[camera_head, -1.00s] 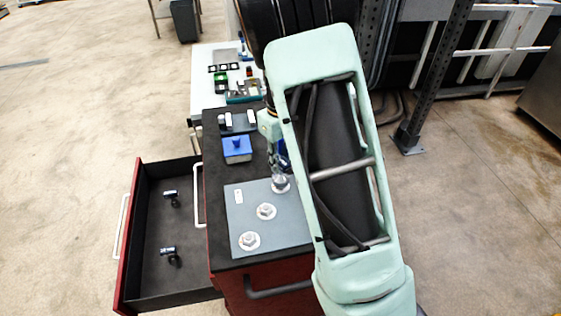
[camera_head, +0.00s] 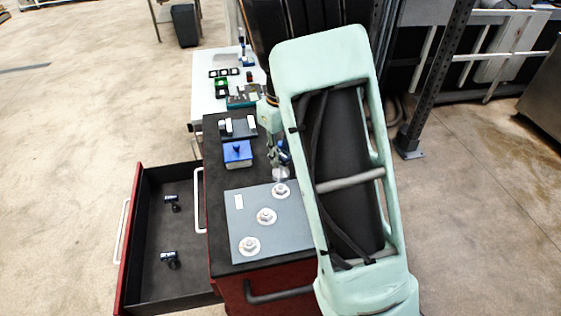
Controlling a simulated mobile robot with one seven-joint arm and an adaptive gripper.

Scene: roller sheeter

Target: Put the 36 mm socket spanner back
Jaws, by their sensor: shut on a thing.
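My gripper (camera_head: 279,156) is above the far end of the grey plate, partly hidden by my arm. It is shut on a small silver socket spanner (camera_head: 280,174), which is held upright just above the farthest bolt (camera_head: 281,190). Whether the spanner still touches the bolt I cannot tell, and its size cannot be read. Two dark socket spanners with silver ends lie in the open drawer (camera_head: 150,285): one at the far part (camera_head: 172,202) and one nearer (camera_head: 170,259).
The grey plate (camera_head: 240,222) carries three bolts on the dark-topped red cabinet (camera_head: 225,265). A blue box (camera_head: 237,153) and a dark holder (camera_head: 240,127) stand behind the plate. A white table (camera_head: 205,105) with small items is further back. The drawer has bare floor between its spanners.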

